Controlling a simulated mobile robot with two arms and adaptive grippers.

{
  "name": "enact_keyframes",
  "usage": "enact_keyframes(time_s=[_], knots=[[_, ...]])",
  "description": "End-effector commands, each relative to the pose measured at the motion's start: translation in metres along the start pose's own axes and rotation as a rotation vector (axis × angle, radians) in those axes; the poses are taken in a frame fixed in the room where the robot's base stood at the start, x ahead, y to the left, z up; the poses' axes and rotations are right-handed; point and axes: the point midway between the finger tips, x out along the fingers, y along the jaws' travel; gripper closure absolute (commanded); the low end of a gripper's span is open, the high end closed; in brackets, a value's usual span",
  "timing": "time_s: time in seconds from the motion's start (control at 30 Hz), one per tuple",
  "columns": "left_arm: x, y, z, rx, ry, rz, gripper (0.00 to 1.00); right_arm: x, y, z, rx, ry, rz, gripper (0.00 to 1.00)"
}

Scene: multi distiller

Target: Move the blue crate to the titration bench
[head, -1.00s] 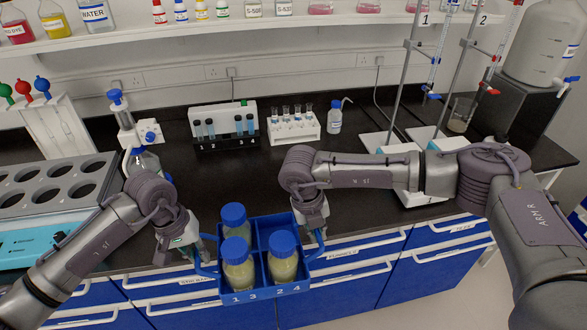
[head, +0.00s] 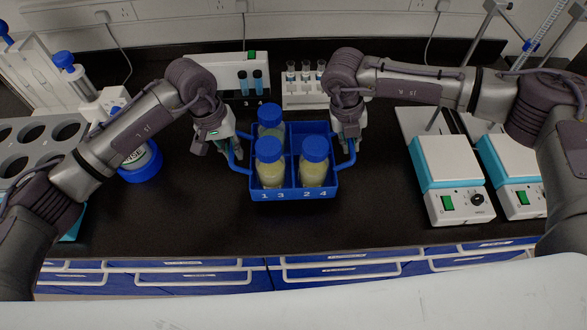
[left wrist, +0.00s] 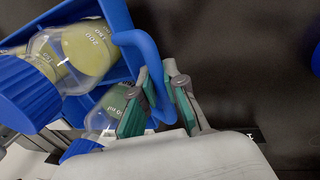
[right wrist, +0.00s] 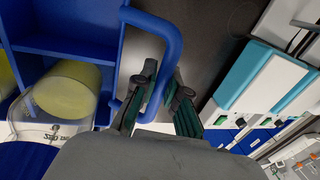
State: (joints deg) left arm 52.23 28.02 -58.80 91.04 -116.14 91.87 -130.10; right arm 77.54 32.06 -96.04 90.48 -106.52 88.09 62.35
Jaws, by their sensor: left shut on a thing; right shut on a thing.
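The blue crate (head: 293,194) is over the black bench top, level, between my two grippers. I cannot tell whether its base touches the bench. The back right compartment looks empty. My left gripper (head: 231,150) is shut on the crate's left handle, also seen in the left wrist view (left wrist: 154,98). My right gripper (head: 348,143) is shut on the right handle, also seen in the right wrist view (right wrist: 158,98).
Two white-and-teal stirrers (head: 450,180) (head: 512,170) stand to the right. A test tube rack (head: 308,88) and a small device with vials (head: 240,75) are behind the crate. Bare bench lies in front.

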Motion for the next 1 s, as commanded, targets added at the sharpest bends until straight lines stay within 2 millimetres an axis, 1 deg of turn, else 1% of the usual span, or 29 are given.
enact_keyframes(time_s=[0.33,0.57,0.77,1.0], knots=[[-0.002,0.001,-0.001,0.001,0.003,0.002,1.0,-0.001,0.0,0.001,-0.001,-0.002,0.001,1.0],[0.002,0.0,-0.001,0.001,0.003,0.002,1.0,0.002,0.001,0.001,0.0,-0.002,0.001,1.0],[0.01,-0.001,-0.001,0.001,0.003,0.002,1.0,0.01,0.003,0.001,0.0,-0.002,0.001,1.0],[0.025,-0.004,-0.001,0.001,0.003,0.003,1.0,0.025,0.006,0.001,0.0,-0.002,0.001,1.0]])
